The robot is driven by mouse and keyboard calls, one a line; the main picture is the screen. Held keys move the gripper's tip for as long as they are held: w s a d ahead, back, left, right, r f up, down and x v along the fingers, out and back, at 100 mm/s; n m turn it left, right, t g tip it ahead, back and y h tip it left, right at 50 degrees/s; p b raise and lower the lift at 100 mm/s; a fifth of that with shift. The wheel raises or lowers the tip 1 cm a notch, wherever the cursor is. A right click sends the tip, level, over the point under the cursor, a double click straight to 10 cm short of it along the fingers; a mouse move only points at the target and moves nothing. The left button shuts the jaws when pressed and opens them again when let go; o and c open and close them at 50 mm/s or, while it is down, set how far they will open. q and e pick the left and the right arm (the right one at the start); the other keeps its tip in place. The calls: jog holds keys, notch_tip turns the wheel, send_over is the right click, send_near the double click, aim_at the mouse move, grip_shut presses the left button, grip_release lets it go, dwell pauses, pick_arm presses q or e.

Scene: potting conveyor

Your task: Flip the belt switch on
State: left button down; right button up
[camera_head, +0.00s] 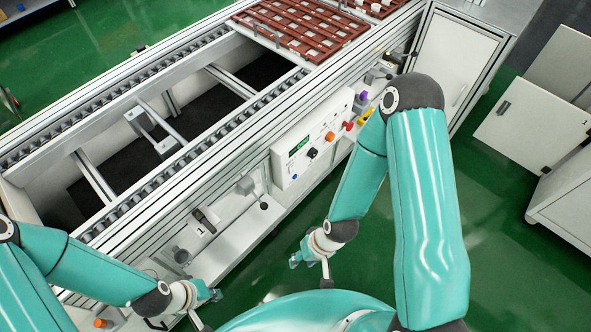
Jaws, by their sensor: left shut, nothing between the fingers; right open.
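A white control box (309,137) is mounted on the side of the conveyor, with a green display (298,145), a black knob (312,153), an orange knob (330,136) and a red knob (348,126). A dark lever-like part (204,217) stands on a pale plate further down the same side. I cannot tell which of these is the belt switch. My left gripper (216,295) is shut and empty at the lower left, apart from the controls. My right gripper (294,261) is open and empty, below the control box and away from it.
The roller conveyor (185,153) runs diagonally, with brown trays (303,27) at its far end. Purple (363,96) and yellow (368,115) parts sit near the control box. White cabinets (533,124) stand at right. Green floor (500,245) lies open at lower right.

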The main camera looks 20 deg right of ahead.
jog(key=shift+s+a+m, duration=0.1)
jog(key=shift+s+m, duration=0.15)
jog(key=shift+m, duration=0.15)
jog(key=shift+c, duration=1.3)
jog(key=shift+s+m+g, duration=0.3)
jog(key=shift+m, duration=0.5)
jog(key=shift+c, duration=1.3)
jog(key=m, duration=0.3)
jog(key=shift+s+d+f+g, duration=0.15)
jog(key=shift+d+g, duration=0.15)
jog(key=shift+d, duration=0.1)
grip_shut()
jog(key=w+d+r+m+t+b, duration=0.1)
jog(key=w+d+m+t+b, duration=0.2)
jog(key=w+d+m+b, duration=0.4)
jog(key=w+d+r+m+t+b, duration=0.2)
jog(key=w+d+m+t+b, duration=0.2)
jog(key=w+d+m+b, duration=0.3)
jog(key=shift+w+d+m+h+b, duration=0.25)
jog(key=shift+w+m+b, duration=1.4)
jog(key=shift+w+m, duration=2.45)
jog(key=shift+s+r+m, duration=0.1)
jog(key=shift+s+m, duration=0.3)
